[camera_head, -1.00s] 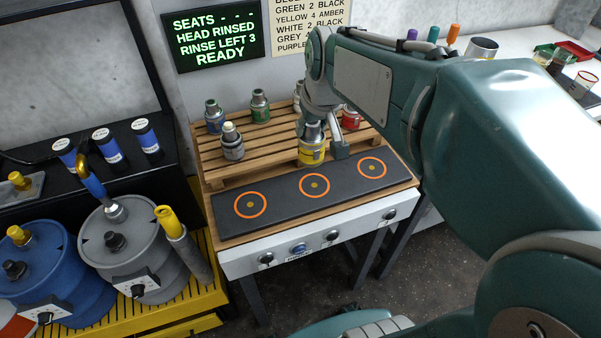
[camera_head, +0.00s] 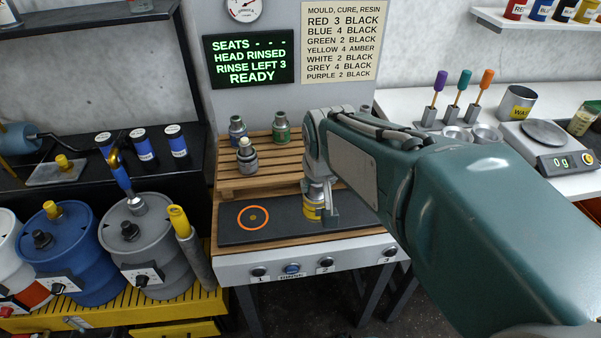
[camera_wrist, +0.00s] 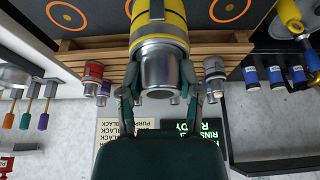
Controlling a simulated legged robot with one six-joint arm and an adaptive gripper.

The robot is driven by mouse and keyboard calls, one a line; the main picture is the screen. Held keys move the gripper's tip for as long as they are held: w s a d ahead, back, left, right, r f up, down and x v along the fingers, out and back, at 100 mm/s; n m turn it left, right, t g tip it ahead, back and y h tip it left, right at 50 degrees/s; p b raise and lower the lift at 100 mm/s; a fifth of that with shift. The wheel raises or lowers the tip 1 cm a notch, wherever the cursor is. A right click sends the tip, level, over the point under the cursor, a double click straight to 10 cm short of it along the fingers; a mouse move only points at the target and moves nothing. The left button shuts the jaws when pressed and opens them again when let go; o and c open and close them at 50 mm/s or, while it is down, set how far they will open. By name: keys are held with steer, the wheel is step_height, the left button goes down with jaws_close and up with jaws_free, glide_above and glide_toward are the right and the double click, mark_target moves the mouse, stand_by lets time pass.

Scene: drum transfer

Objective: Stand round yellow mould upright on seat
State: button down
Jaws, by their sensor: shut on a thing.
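The round yellow mould (camera_head: 311,210) is a yellow can with a grey metal neck. It looks upright over the middle of the dark seat plate (camera_head: 285,229). It also shows large in the wrist view (camera_wrist: 158,27), between two orange seat rings. My gripper (camera_head: 322,203) is shut on it, with a finger on either side of the neck in the wrist view (camera_wrist: 159,78). The left seat ring (camera_head: 253,218) is bare. The middle ring is hidden behind the mould and gripper. I cannot tell whether the mould's base touches the plate.
A slatted wooden rack (camera_head: 262,178) behind the plate holds other moulds, including a grey one (camera_head: 247,157), a blue one (camera_head: 238,131) and a green one (camera_head: 281,128). A red one (camera_wrist: 93,72) shows in the wrist view. Drums (camera_head: 140,238) stand at left. The sign (camera_head: 249,59) reads READY.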

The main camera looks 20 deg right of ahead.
steer(key=shift+w+d+f, duration=0.95)
steer(key=shift+w+f, duration=0.45)
steer(key=shift+f, duration=0.45)
steer(key=shift+w+d+f, duration=0.95)
steer(key=shift+w+f, duration=0.4)
steer(key=shift+f, duration=0.5)
steer(key=shift+w+d+f, duration=0.95)
steer(key=shift+w+f, duration=0.45)
steer(key=shift+f, duration=0.45)
steer(key=shift+c, duration=1.4)
jaws_free()
steer(key=shift+a, duration=0.15)
